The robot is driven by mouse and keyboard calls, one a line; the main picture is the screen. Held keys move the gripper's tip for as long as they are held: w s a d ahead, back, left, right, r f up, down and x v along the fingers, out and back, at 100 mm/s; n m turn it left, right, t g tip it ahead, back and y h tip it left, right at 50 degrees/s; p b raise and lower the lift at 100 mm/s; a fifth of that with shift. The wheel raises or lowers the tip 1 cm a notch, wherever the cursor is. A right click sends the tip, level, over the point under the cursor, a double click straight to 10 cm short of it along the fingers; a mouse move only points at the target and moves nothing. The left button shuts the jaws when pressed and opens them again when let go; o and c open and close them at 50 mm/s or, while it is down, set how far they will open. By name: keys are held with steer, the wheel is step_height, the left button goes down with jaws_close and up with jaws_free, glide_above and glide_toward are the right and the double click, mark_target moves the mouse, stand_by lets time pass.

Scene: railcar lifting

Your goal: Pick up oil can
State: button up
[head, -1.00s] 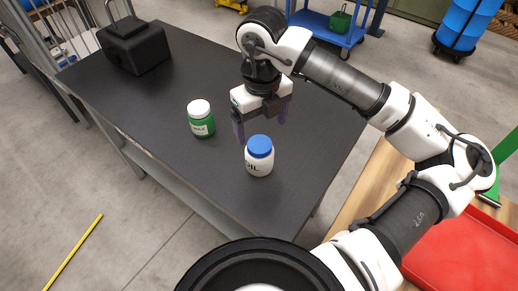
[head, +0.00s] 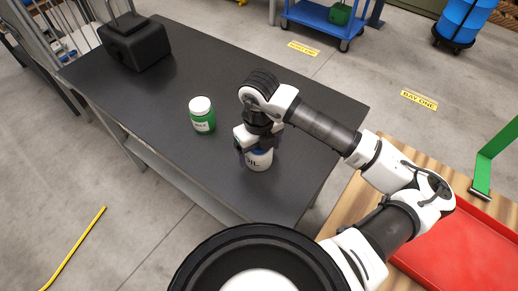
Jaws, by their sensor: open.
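The oil can (head: 259,161) is a white container with dark "OIL" lettering, upright on the black table (head: 180,165) near its front right part. Its blue lid shows in the earlier frame and is now mostly hidden under my gripper. My gripper (head: 258,155) points down over the can, with its dark fingers on either side of the can's upper part. It is open. Whether the fingers touch the can, I cannot tell.
A green jar (head: 202,116) with a white lid stands left of the oil can. A black box-like object (head: 135,42) sits at the table's far left. A red tray (head: 465,245) lies on a wooden surface (head: 345,215) at the right.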

steer(key=c, duration=1.3)
steer(key=shift+r, duration=0.1)
